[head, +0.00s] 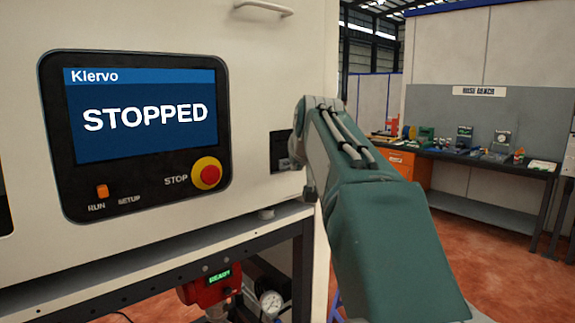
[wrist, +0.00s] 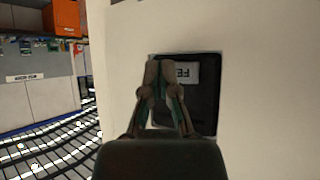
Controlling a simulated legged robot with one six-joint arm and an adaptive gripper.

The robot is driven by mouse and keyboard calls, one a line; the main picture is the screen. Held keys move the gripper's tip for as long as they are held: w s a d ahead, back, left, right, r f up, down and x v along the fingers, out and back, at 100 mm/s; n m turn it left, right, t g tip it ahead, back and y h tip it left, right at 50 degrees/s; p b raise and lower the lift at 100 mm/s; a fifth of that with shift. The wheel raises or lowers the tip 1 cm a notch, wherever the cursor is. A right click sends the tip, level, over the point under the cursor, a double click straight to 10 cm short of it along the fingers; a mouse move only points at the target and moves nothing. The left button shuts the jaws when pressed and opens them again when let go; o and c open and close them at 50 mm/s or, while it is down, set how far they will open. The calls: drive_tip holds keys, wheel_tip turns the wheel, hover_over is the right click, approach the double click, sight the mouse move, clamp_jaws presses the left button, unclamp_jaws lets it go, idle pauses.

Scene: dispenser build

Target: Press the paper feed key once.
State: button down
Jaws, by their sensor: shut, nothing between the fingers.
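The paper feed key appears to be the light grey key (wrist: 188,73) in the wrist view. It sits in a dark recessed panel (wrist: 205,105), with partly covered lettering starting "FE". My gripper (wrist: 155,66) is shut and empty. In the head view the dark panel (head: 280,140) is on the cream machine's right side, partly behind my arm. The key and my fingertips cannot be made out there.
The cream machine (head: 280,60) carries a screen (head: 145,115) reading "STOPPED", a red stop button (head: 207,173) and an orange run switch (head: 102,191). A handle (head: 264,8) sticks out above. A workbench (head: 480,180) stands at the back right, with open floor before it.

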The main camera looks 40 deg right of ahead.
idle(0.7)
drive_tip(key=shift+w, duration=0.35)
drive_tip(key=shift+w+a, duration=0.1)
drive_tip(key=shift+w, duration=0.35)
idle(0.6)
drive_tip(key=shift+s, duration=0.85)
drive_tip(key=s, duration=0.5)
drive_tip(key=shift+d, duration=0.25)
idle(0.7)
